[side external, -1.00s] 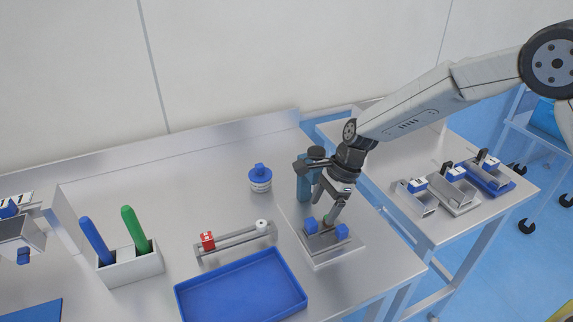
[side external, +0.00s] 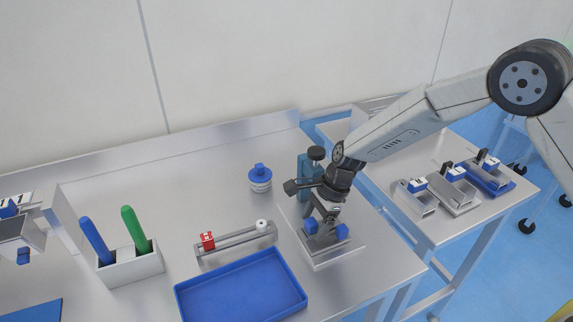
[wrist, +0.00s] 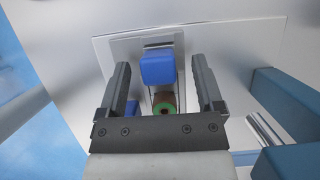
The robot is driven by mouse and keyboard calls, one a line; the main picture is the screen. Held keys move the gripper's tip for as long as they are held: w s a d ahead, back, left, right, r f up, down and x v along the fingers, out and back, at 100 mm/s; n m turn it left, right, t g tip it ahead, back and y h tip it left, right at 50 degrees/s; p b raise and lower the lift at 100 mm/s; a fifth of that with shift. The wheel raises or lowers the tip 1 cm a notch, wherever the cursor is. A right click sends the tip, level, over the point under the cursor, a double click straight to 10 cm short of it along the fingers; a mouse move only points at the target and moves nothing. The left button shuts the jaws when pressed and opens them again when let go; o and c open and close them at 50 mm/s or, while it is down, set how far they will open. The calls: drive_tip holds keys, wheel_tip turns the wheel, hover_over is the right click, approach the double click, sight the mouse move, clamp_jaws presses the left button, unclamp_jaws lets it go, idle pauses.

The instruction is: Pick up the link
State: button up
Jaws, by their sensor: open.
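A short brown round piece with a green end (wrist: 165,103), which looks like the link, shows between my fingers in the wrist view. It sits close to a blue block (wrist: 158,67) on a metal fixture. My gripper (wrist: 160,64) is open, with one finger on each side of the piece and the block; I cannot tell whether either finger touches them.
The fixture stands on a light plate (side external: 330,259) with a blue post (side external: 304,178) behind it. A blue tray (side external: 240,285), a rail with a red block (side external: 208,241) and a blue-lidded jar (side external: 260,179) lie to the left. Several small devices (side external: 455,190) stand on the right table.

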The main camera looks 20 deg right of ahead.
drive_tip(key=shift+c, duration=0.2)
clamp_jaws()
drive_tip(key=shift+r, duration=0.15)
drive_tip(key=shift+r, duration=0.75)
drive_tip(key=s+d+r, duration=0.4)
drive_tip(key=s+r, duration=0.7)
drive_tip(key=s, duration=0.2)
drive_tip(key=shift+s+d+r, duration=0.15)
drive_tip(key=shift+d, duration=0.05)
drive_tip(key=shift+a, duration=0.1)
